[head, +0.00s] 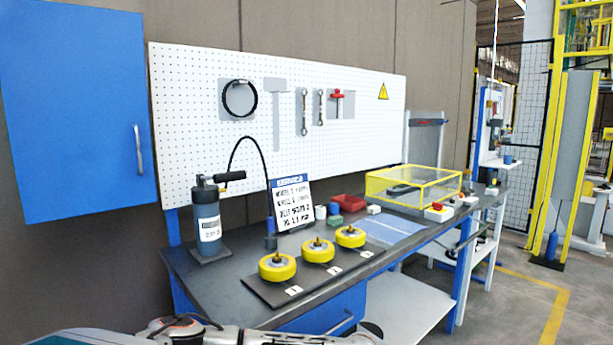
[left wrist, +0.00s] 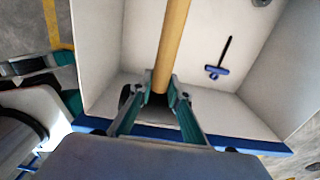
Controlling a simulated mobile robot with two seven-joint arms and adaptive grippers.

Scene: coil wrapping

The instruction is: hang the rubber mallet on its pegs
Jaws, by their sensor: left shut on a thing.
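In the left wrist view my left gripper (left wrist: 160,90) is shut on a pale wooden handle (left wrist: 172,40), which runs up out of the picture. Dark shapes show beside and between the fingers; I cannot tell whether they are the mallet's head. In the head view the white pegboard (head: 190,120) carries a grey T-shaped outline (head: 276,88) with no tool on it. Pegs there are too small to make out. Neither gripper shows in the head view. A teal-tipped part (left wrist: 62,58) at the left of the wrist view may be my right gripper, its state unclear.
A black ring (head: 240,98), wrenches (head: 305,112) and a red-handled tool (head: 337,96) hang beside the outline. The bench holds a dark pump (head: 208,220), a sign (head: 291,203) and yellow wheels (head: 278,266). A blue T-handled tool (left wrist: 217,71) lies in a pale bin (left wrist: 250,100).

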